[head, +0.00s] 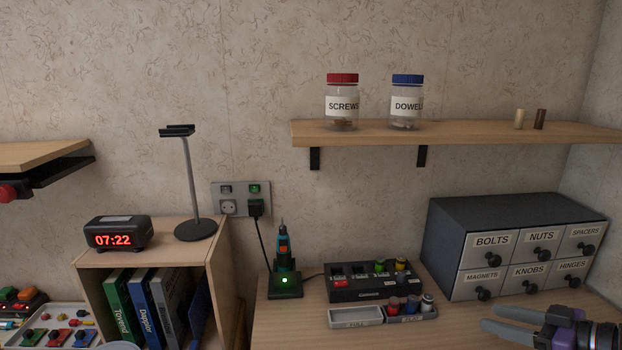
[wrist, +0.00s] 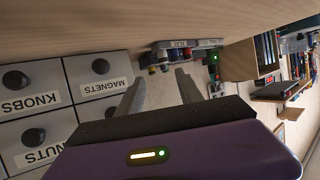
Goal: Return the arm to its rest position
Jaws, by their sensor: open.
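My gripper (head: 498,325) is at the lower right in the head view, in front of the drawer cabinet and above the desk. Its two grey fingers point left and are apart, with nothing between them. In the wrist view my gripper (wrist: 160,88) also shows its fingers spread and empty, with the purple housing below them. The wrist picture is upside down, with the desk surface at the top. Most of my arm lies outside the head view.
The drawer cabinet (head: 480,240) stands close behind my gripper. A charging block (head: 375,283), a small tray (head: 355,317) and a screwdriver in its dock (head: 284,285) are to the left. A shelf (head: 450,132) with two jars is above. The front desk strip between tray and screwdriver dock looks clear.

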